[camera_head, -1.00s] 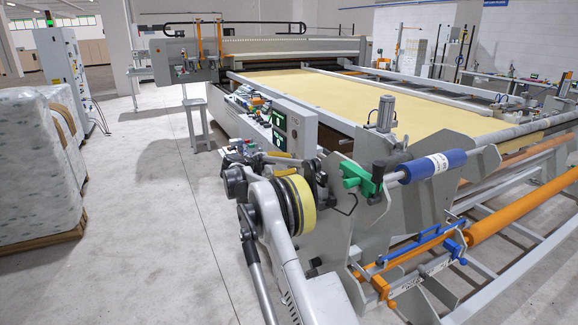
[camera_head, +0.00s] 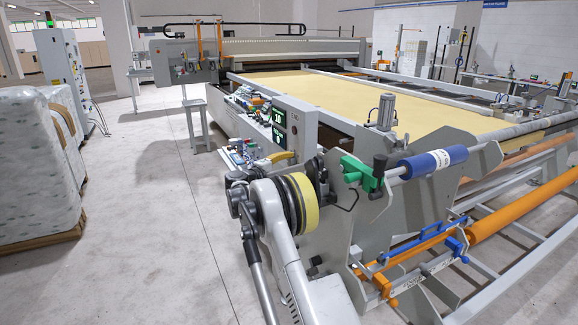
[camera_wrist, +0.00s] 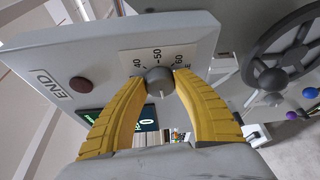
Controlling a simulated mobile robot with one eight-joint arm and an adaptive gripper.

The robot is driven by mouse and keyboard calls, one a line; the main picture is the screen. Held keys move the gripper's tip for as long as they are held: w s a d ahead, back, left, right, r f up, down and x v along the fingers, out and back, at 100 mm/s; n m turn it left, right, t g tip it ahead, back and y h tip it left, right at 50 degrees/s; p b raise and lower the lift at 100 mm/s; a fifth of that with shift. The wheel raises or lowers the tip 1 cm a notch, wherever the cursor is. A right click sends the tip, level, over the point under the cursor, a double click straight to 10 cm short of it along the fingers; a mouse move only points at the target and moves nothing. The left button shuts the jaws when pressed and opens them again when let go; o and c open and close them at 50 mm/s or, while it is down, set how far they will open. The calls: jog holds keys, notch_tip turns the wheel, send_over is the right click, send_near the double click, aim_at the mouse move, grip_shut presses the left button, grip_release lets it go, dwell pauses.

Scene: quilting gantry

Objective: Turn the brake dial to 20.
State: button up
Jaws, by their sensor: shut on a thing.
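The dial (camera_wrist: 158,82) is a round grey knob with a pale pointer line, on a grey panel in the wrist view. A plate (camera_wrist: 156,60) behind it shows 40, 50 and 60. The pointer line faces down in the picture, away from the 50. My gripper (camera_wrist: 159,76) has two yellow ribbed fingers, shut on the knob from both sides. In the head view a yellow part, probably a finger, shows beside the panel (camera_head: 283,156). The dial itself cannot be made out there.
A dark red button (camera_wrist: 79,84) and an END label (camera_wrist: 45,85) are left of the dial. A black handwheel (camera_wrist: 290,50) is at right. In the head view, a display (camera_head: 279,117) seems to read 10. A green block (camera_head: 360,172) and blue roll (camera_head: 433,160) stand near my arm.

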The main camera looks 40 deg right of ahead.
jog(key=m, duration=0.1)
jog(key=m+h+b, duration=0.1)
jog(key=m, duration=0.1)
jog(key=m+h+b, duration=0.1)
jog(key=m, duration=0.1)
jog(key=shift+f, duration=0.3)
jog(key=shift+w+d+m+g+h+b, duration=0.1)
jog(key=shift+m+g+h+b, duration=0.3)
jog(key=shift+m, duration=1)
jog(key=shift+m+g+h+b, duration=0.25)
jog(key=shift+m+g+h, duration=0.2)
jog(key=shift+m, duration=0.95)
jog(key=o, duration=1.2)
jog(key=shift+c, duration=0.2)
jog(key=v, duration=1.2)
